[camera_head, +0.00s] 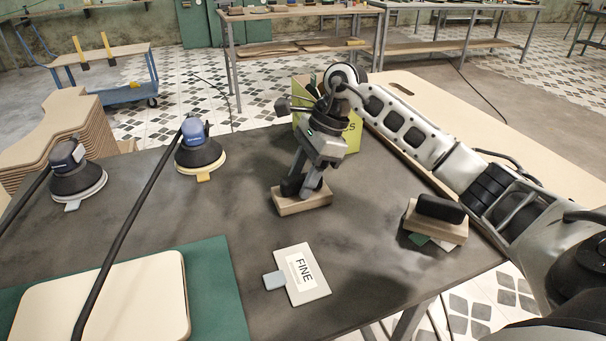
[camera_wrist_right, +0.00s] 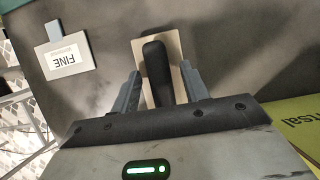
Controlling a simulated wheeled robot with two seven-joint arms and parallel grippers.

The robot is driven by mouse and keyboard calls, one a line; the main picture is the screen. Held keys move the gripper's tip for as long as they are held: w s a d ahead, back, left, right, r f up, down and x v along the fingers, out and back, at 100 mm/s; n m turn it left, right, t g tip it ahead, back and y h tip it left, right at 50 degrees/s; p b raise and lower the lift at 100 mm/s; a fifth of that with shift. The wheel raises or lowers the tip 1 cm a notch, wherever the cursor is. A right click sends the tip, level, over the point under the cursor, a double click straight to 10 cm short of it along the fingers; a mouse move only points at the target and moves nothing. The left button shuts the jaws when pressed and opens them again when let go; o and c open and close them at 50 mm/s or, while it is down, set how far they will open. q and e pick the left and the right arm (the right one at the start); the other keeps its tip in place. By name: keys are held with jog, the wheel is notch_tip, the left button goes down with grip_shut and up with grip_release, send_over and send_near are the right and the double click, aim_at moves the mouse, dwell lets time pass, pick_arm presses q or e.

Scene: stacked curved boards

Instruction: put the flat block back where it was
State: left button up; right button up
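A tan block with a black grip on top (camera_head: 303,205) sits on the dark table, left of the middle of my right arm. My right gripper (camera_head: 306,184) points down over it. In the right wrist view, the block (camera_wrist_right: 178,52) shows its black grip between my two open fingers (camera_wrist_right: 160,90), with a visible gap beside the grip. A similar tan block with a black pad (camera_head: 436,229) lies at the right, partly over a green and white piece. My left gripper is not in view.
A card marked FINE (camera_head: 310,287) lies in front of the block. Two round sanders (camera_head: 201,155) (camera_head: 77,181) stand at left. A green box (camera_head: 352,133) stands behind my gripper. A pale board on a green mat (camera_head: 218,283) fills the front left. Stacked curved boards (camera_head: 62,125) stand far left.

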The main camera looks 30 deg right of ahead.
jog(key=shift+r, duration=0.3)
jog(key=v, duration=1.1)
jog(key=shift+d+r, duration=0.25)
jog(key=shift+r, duration=0.05)
